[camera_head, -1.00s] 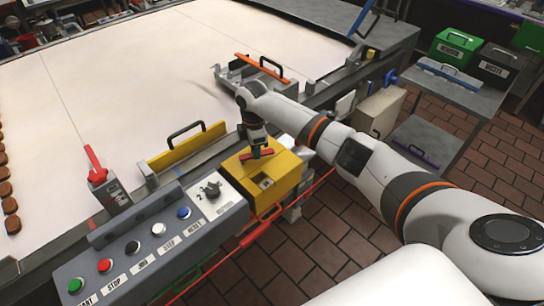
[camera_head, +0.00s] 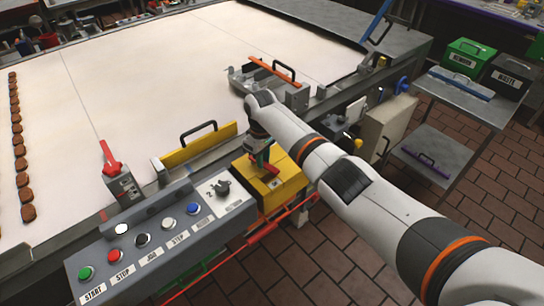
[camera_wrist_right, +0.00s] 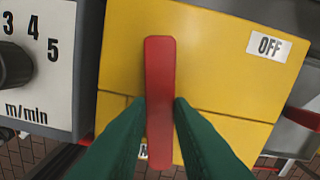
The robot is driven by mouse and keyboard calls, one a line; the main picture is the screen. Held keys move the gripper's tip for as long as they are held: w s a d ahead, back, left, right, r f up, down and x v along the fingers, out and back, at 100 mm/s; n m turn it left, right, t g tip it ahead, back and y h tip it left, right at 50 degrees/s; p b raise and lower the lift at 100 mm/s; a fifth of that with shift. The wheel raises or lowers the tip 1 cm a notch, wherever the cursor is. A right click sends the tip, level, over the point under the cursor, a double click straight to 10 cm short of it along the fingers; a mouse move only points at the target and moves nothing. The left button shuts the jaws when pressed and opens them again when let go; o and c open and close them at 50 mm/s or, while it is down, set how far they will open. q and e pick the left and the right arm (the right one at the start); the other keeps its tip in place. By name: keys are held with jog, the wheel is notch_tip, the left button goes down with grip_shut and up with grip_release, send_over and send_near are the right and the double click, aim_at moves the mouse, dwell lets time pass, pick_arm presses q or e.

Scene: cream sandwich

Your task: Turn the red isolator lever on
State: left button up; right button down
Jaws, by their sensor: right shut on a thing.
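The red isolator lever (camera_wrist_right: 160,60) sits on the yellow isolator box (camera_wrist_right: 215,90). In the right wrist view it stands upright in the picture, its lower end partly over a label that is mostly hidden. The OFF label (camera_wrist_right: 269,45) is at the box's upper right, away from the lever. My right gripper (camera_wrist_right: 160,108) has its green fingers shut on the lever's lower part. In the head view the right gripper (camera_head: 260,163) is at the yellow box (camera_head: 285,188), with part of the red lever (camera_head: 272,174) showing. My left gripper is out of view.
A control panel (camera_head: 150,217) with several buttons and a speed knob (camera_head: 219,188) adjoins the box on the left. A red handle (camera_head: 109,158) stands on a grey unit behind the panel. A yellow guard (camera_head: 197,148) and the pale belt (camera_head: 180,80) lie beyond.

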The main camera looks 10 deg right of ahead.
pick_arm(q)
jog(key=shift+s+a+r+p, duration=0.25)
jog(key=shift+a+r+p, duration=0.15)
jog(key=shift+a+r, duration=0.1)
pick_arm(e)
jog(key=shift+s+a+m, duration=0.2)
jog(key=shift+a+m, duration=0.15)
jog(key=shift+m, duration=0.75)
jog(key=c, duration=1.3)
grip_release()
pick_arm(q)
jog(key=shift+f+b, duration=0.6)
pick_arm(e)
notch_tip(320, 180, up, 12)
